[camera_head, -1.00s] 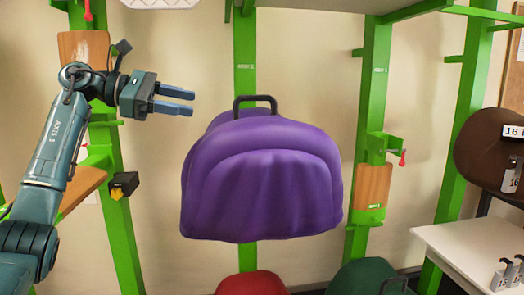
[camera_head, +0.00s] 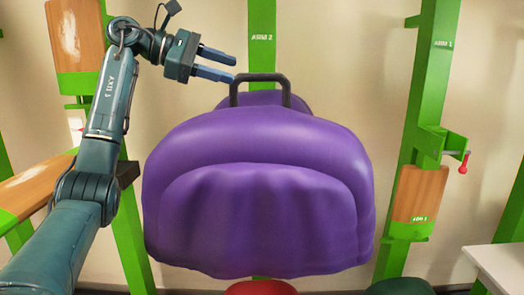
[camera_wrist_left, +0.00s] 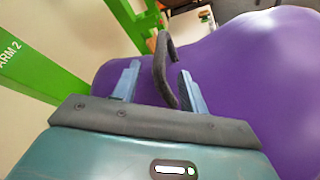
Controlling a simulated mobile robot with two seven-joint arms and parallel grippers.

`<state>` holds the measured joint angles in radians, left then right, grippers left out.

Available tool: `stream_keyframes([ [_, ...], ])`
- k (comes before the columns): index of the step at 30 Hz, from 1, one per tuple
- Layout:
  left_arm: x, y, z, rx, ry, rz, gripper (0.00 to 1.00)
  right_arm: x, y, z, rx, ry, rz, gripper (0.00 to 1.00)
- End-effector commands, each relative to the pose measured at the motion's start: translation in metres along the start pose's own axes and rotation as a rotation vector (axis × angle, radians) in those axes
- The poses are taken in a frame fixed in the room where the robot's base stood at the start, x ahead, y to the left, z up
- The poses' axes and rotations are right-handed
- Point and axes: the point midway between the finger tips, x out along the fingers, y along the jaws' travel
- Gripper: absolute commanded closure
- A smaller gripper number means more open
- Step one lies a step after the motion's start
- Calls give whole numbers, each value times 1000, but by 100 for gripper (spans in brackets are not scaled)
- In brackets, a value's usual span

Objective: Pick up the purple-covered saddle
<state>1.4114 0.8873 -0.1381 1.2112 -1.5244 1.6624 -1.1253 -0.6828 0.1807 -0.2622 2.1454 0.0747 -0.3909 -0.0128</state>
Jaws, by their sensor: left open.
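The purple-covered saddle (camera_head: 262,200) hangs in the middle of the head view, in front of a green post, with a dark handle (camera_head: 260,77) standing up on its top. My left gripper (camera_head: 234,68) is open and empty, just left of the handle at about its height. In the left wrist view the two blue fingers (camera_wrist_left: 157,82) are apart over the purple cover (camera_wrist_left: 240,75). The handle (camera_wrist_left: 165,68) shows there between and beyond the fingertips; I cannot tell if it is touched. My right gripper is not in view.
Green posts (camera_head: 262,40) stand behind the saddle. A bracket with a red-knobbed pin (camera_head: 464,162) and a wooden pad (camera_head: 418,195) are on the right. A red cover (camera_head: 260,287) and a dark green one (camera_head: 400,287) sit low. A white table edge (camera_head: 500,265) is lower right.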

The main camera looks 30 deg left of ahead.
Motion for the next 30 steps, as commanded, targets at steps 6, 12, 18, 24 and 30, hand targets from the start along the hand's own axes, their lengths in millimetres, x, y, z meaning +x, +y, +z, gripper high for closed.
stream_keyframes([
  [6,28,0,0,0,-1,0,57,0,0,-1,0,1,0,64],
  [12,46,-1,3,0,-2,-3,57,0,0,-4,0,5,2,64],
  [18,74,-2,6,-1,-2,-2,57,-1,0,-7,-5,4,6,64],
  [24,83,-2,6,0,0,0,57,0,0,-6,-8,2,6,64],
  [30,82,-2,6,0,0,0,62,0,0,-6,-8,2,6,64],
])
